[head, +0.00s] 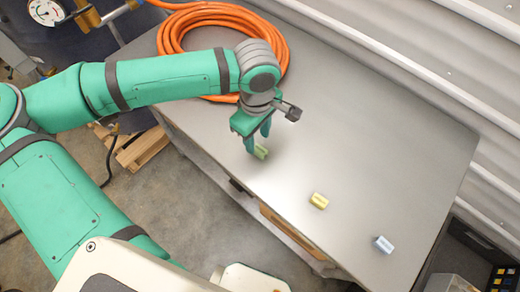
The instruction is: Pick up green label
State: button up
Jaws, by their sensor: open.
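The green label (262,152) is a small pale green block lying on the grey tabletop near the table's front edge. My gripper (257,142) points down right at it, with its two fingers apart. The fingers hide part of the label, and I cannot tell whether they touch it or whether it lies fully between them.
A yellow block (319,201) and a light blue block (384,244) lie to the right on the table (380,150). A coiled orange hose (197,22) lies at the back left behind my arm. A corrugated wall (440,60) borders the far side. The right-hand tabletop is mostly clear.

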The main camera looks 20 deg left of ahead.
aim_at(260, 150)
jog(key=f, duration=0.2)
jog(key=d+f, duration=0.1)
jog(key=shift+s+f, duration=0.25)
jog(key=shift+f, duration=0.5)
jog(key=shift+w, duration=0.1)
grip_shut()
jog(key=shift+r, duration=0.1)
